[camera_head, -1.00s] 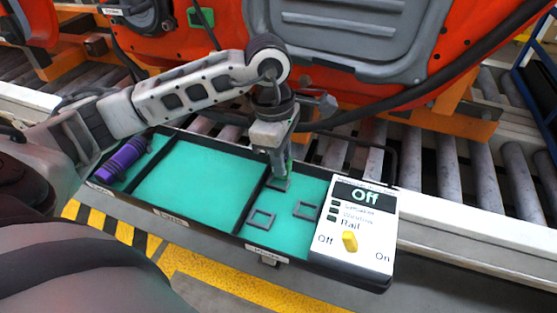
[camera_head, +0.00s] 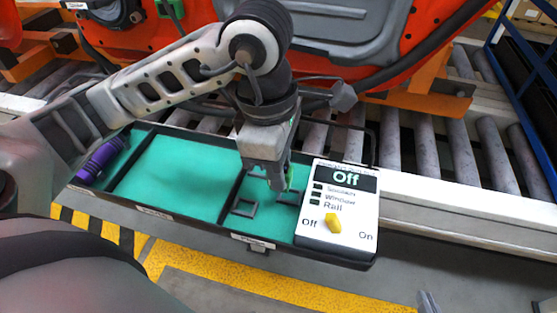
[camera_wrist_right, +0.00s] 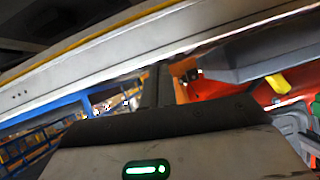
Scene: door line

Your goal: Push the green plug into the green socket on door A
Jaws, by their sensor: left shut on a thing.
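My left gripper (camera_head: 280,186) points down over the right compartment of the parts tray (camera_head: 190,212). It is shut, with a small green piece (camera_head: 289,177) showing at its fingertips. This fits the green plug, but the fingers hide most of it. A green block (camera_head: 170,8), which looks like the green socket, sits on the orange door (camera_head: 212,12) at the top edge of the head view, well away from the gripper. My right gripper (camera_wrist_right: 160,86) shows in its wrist view with its dark fingers close together and nothing seen between them.
A purple plug (camera_head: 101,160) lies in the tray's left compartment. Grey square frames (camera_head: 245,207) lie in the right one. A white switch box (camera_head: 340,210) reading Off stands at the tray's right end. A black cable (camera_head: 425,42) crosses the door. Rollers (camera_head: 465,160) run behind.

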